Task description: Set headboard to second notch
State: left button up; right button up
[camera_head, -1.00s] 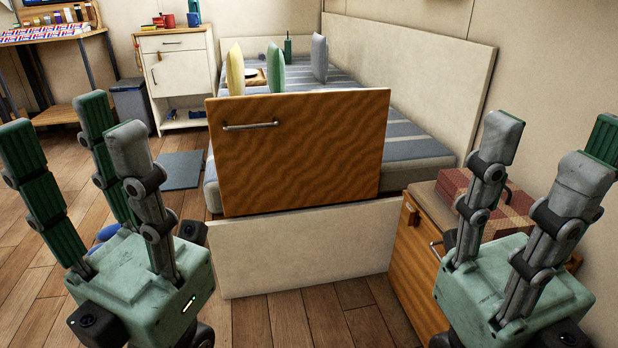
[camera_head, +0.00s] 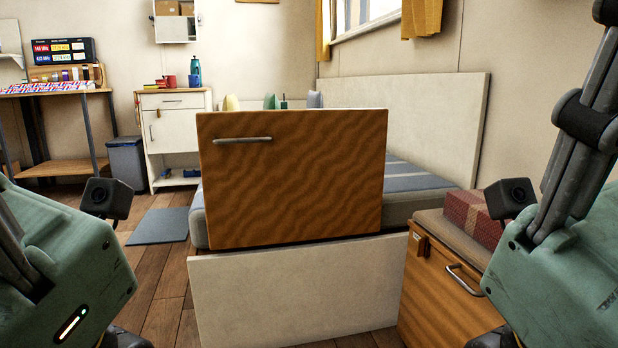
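The headboard is a wavy-grained brown wooden panel (camera_head: 290,185) standing upright at the near end of the bed. A metal bar handle (camera_head: 242,140) runs across its upper left. Below it stands a cream end board (camera_head: 300,290); any notches are hidden. My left gripper (camera_head: 62,262) is at the left edge, with only its body and part of a finger base showing. My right gripper (camera_head: 560,255) is at the right edge, with part of a finger showing. Both fingertips are outside the picture. Neither gripper visibly touches the headboard.
A wooden chest (camera_head: 440,290) with a handle and a red patterned box (camera_head: 475,218) stands right of the bed. A white cabinet (camera_head: 172,135), a grey bin (camera_head: 127,160) and a desk (camera_head: 60,92) stand at the back left. The space before the headboard is clear.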

aim_at(268, 176)
jog(key=i, duration=0.4)
jog(key=i+j+z, duration=0.1)
jog(key=i, duration=0.35)
